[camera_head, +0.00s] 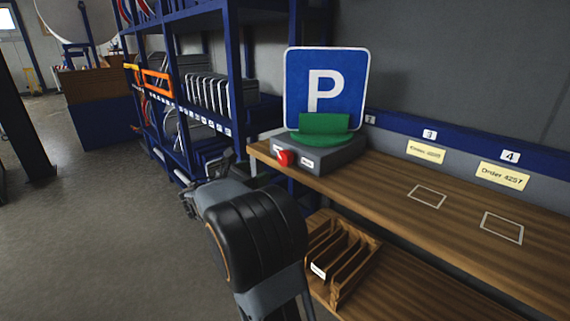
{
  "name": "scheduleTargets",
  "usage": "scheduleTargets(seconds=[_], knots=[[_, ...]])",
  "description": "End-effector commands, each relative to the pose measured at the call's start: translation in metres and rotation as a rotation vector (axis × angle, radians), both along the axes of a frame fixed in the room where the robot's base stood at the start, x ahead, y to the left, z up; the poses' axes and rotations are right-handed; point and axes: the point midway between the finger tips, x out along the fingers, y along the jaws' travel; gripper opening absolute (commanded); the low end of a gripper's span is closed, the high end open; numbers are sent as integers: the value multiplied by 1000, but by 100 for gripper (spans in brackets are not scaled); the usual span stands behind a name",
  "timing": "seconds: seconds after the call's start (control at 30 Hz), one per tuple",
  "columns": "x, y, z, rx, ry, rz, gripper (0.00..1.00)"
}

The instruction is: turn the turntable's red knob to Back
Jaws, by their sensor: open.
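The turntable (318,154) is a dark grey box at the left end of the wooden bench. Its red knob (284,158) sits on the front face, beside a small white label (307,163); the lettering is too small to read. A green holder (324,127) on top carries a blue parking sign (327,84) with a white P facing me. My gripper (187,205) is left of the bench, lower than the knob and apart from it. It is open, partly hidden behind my arm, and I see nothing in it.
The wooden bench (430,192) runs to the right with marked squares and order cards. A slotted wooden rack (338,262) stands on the lower shelf. A blue shelving unit (236,60) with stacked signs stands behind on the left. The floor (90,240) at left is clear.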

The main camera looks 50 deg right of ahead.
Motion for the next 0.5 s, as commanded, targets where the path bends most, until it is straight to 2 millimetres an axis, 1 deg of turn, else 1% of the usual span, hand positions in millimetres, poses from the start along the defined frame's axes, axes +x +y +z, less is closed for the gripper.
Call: scheduleTargets(seconds=[0.17,0.5], knots=[[-1,-20,-2,2,22,-7,81],[-1,-85,-3,3,20,-7,81]])
